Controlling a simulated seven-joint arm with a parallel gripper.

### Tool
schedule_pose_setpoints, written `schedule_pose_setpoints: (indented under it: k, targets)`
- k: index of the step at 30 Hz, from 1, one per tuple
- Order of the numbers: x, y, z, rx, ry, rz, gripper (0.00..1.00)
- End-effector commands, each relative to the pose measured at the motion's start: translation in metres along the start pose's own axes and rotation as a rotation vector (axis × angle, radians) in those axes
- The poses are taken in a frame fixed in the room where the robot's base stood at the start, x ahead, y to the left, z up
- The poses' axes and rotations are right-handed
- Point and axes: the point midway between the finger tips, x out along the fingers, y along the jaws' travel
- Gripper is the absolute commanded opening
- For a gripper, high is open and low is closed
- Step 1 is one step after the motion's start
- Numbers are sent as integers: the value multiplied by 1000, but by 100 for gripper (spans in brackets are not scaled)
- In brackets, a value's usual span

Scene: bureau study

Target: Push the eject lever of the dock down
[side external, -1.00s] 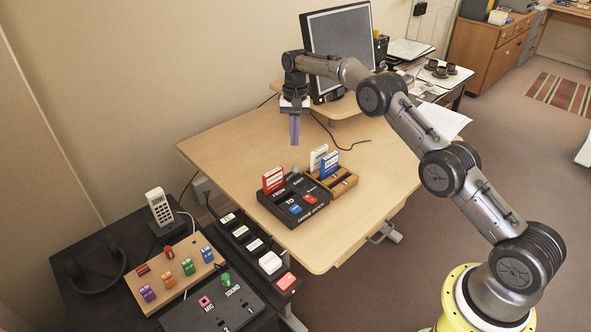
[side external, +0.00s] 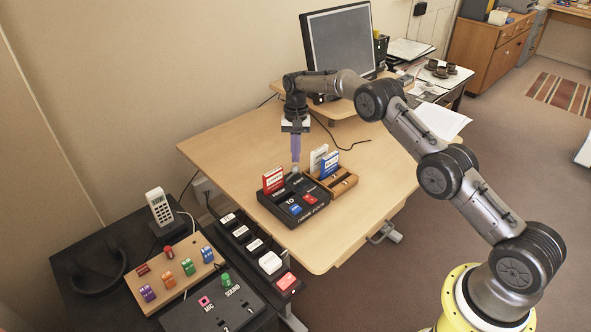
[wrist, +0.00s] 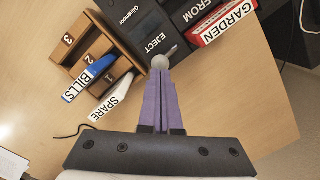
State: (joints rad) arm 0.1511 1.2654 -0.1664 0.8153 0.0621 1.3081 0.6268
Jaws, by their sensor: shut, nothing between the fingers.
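The black dock (side external: 283,210) sits on the wooden desk, with a red cartridge (side external: 273,179) standing in its left slot, labelled GARDEN in the wrist view (wrist: 224,24). The eject lever, with a round grey knob (wrist: 160,62), is beside the EJECT label in the wrist view. My gripper (side external: 296,163) is shut and empty, with purple fingers pointing down over the dock's far edge. In the wrist view the fingertips (wrist: 158,76) are right at the knob and overlap its edge. I cannot tell whether they touch it.
A wooden rack (side external: 343,186) right of the dock holds a white SPARE cartridge (side external: 318,157) and a blue BILLS cartridge (side external: 330,163). A monitor (side external: 340,45) stands behind. A black side table with button panels (side external: 180,262) is at left. The desk's far left is clear.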

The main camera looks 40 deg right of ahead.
Motion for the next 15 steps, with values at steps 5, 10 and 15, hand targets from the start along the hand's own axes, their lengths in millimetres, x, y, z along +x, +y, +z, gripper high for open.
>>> schedule_pose_setpoints:
  k: [5, 10, 15]
  targets:
    - [14, 0, 0, 0, -1, 0, 0]
    - [21, 0, 1, 0, -4, 1, 0]
    - [23, 0, 2, 0, -9, 4, 0]
